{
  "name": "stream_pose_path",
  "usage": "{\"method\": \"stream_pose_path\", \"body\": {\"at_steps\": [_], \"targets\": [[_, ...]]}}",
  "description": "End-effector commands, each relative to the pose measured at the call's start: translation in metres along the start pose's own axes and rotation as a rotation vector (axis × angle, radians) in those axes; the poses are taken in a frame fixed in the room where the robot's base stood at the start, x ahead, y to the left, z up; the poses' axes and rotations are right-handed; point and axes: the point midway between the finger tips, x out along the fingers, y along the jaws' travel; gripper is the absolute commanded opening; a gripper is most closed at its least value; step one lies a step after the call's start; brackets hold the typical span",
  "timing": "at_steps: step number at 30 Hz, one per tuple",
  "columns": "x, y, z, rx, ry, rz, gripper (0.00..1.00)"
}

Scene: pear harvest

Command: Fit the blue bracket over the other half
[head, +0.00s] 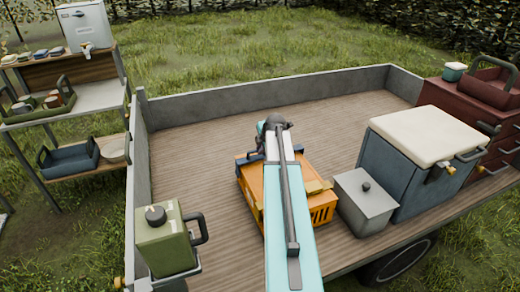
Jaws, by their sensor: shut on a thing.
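My arm reaches from the bottom of the head view over an orange crate (250,180) on the trailer bed. Its dark wrist end shows above the crate's far side. My gripper's fingers are hidden behind my own arm, so I do not see what is between them. A dark blue piece (243,160) shows at the crate's far left edge, and another dark blue piece (299,157) shows to the right of my arm. I cannot tell whether either is the blue bracket or its other half, or whether they touch.
A green canister (166,240) stands at the front left. A grey lidded box (362,203), a blue cooler with a cream lid (405,165) and a red tool chest (455,115) stand at the right. Low grey walls (270,92) edge the bed. The bed behind the crate is clear.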

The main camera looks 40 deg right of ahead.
Motion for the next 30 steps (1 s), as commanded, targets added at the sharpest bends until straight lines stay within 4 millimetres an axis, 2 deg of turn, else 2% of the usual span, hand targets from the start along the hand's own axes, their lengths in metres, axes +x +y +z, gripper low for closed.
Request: {"method": "stream_pose_path", "body": {"at_steps": [30], "targets": [[0.011, -0.007, -0.001, -0.001, 0.0, 0.001, 0.0]]}}
